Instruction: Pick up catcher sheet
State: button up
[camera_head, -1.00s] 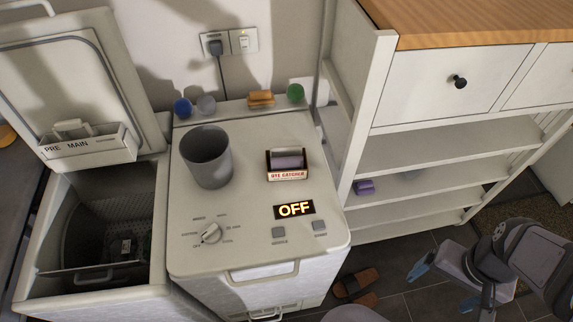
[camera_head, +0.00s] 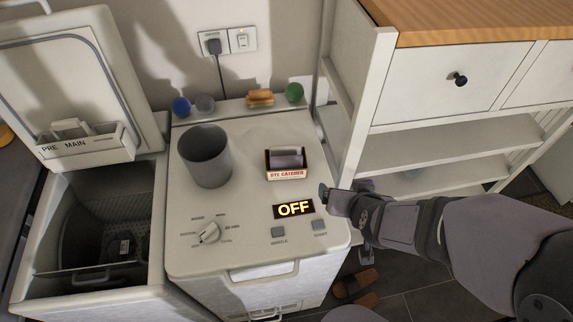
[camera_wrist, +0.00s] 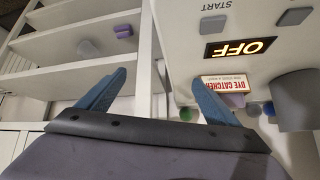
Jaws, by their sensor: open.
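The dye catcher box (camera_head: 286,174) stands on the top of the right machine, behind the OFF display. A greyish-purple rolled sheet (camera_head: 286,158) lies in it.
A grey cup (camera_head: 206,158) stands left of the box. Coloured balls and an orange block (camera_head: 260,98) sit on the back ledge. The left machine's lid (camera_head: 80,75) is open. A white shelf unit (camera_head: 440,135) stands close on the right.

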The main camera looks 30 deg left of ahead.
jog(key=shift+n+t+y, duration=0.7)
jog(key=shift+t+y, duration=0.1)
jog(key=shift+y, duration=0.1)
jog(key=a, duration=0.2)
jog(key=s+a+r, duration=0.1)
jog(key=a, duration=0.1)
jog(key=s+a, duration=0.1)
jog(key=a, duration=0.2)
jog(key=shift+s+r, duration=0.2)
jog(key=n+t+y, duration=0.1)
jog(key=t+y, duration=0.1)
send_near(286, 158)
jog(key=shift+p+x, duration=0.8)
jog(key=shift+x, duration=3.4)
jog(key=shift+c, duration=0.7)
jog(key=c, duration=1)
